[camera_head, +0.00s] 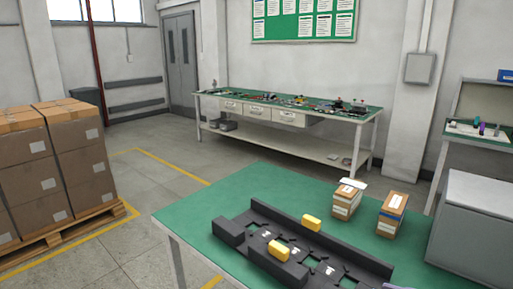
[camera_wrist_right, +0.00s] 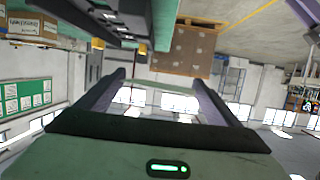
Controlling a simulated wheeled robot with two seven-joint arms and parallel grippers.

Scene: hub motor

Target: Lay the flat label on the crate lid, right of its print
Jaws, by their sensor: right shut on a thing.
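My right gripper (camera_wrist_right: 158,84) shows in the right wrist view, its two dark fingers apart with a thin pale strip spanning them. The strip (camera_wrist_right: 160,89) looks like the flat label seen edge-on; its face is hidden. The gripper is not clearly seen in the head view, where only a small pale piece (camera_head: 396,286) cuts the bottom edge. I cannot make out a crate lid with print for sure. Two small cartons, the left carton (camera_head: 346,203) with a pale piece on its top and the right carton (camera_head: 391,217), stand on the green table. My left gripper is not in view.
A black slotted fixture (camera_head: 235,231) lies across the green table (camera_head: 225,193), with two yellow blocks, one (camera_head: 311,222) and another (camera_head: 278,249), at it. A grey cabinet (camera_head: 478,203) stands at right. The table's far left part is clear.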

